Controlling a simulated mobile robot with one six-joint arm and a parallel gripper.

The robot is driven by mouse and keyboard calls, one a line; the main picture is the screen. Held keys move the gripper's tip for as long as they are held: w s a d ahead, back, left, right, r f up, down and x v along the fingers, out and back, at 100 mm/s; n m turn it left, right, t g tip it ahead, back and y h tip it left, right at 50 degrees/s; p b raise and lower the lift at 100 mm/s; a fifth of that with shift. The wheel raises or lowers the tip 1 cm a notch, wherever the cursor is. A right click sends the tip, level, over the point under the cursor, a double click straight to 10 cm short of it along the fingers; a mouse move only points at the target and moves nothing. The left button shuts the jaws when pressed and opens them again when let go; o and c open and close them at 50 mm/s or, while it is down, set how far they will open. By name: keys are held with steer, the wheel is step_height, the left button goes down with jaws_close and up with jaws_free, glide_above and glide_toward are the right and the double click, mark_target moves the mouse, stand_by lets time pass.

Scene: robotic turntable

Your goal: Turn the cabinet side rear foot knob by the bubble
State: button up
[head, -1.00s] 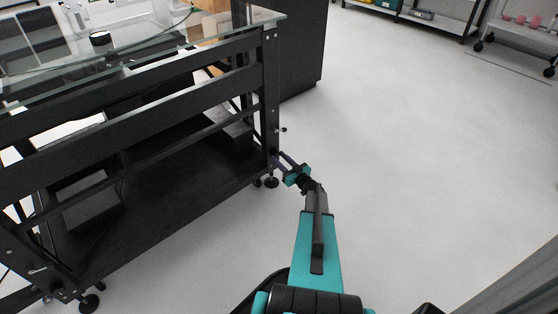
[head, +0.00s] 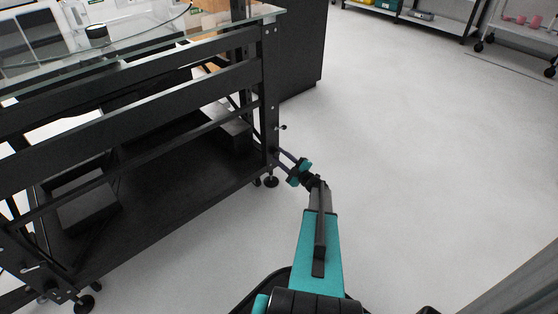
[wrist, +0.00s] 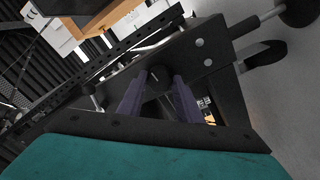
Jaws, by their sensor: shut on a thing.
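The knob (wrist: 157,79) is a dark round piece with a pale line on its face, low on the black frame's corner. My gripper (wrist: 160,77) has its two purple fingers shut on the knob, one on each side. In the head view my gripper (head: 279,152) reaches the lower part of the corner leg (head: 270,95); the knob itself is too small and hidden to make out there. A levelling foot (head: 271,182) stands on the floor just below. I cannot make out a bubble level for certain.
The black frame (head: 130,88) carries a glass top (head: 150,42) and a low shelf (head: 160,165). A small lever (head: 283,127) sticks out of the leg above my gripper. A dark cabinet (head: 298,50) stands behind. The pale floor (head: 430,150) to the right is clear.

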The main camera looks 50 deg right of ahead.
steer(key=n+y+b, duration=0.1)
steer(key=n+b, duration=0.1)
steer(key=n, duration=0.4)
steer(key=shift+w, duration=0.1)
steer(key=n+b, duration=0.1)
steer(key=n, duration=0.2)
steer(key=n+b, duration=0.2)
steer(key=shift+a+r+n+g+y, duration=0.1)
steer(key=shift+r+n+g+y, duration=0.05)
steer(key=shift+n+g+y, duration=0.2)
steer(key=shift+n, duration=0.25)
steer(key=o, duration=1)
steer(key=shift+o, duration=0.2)
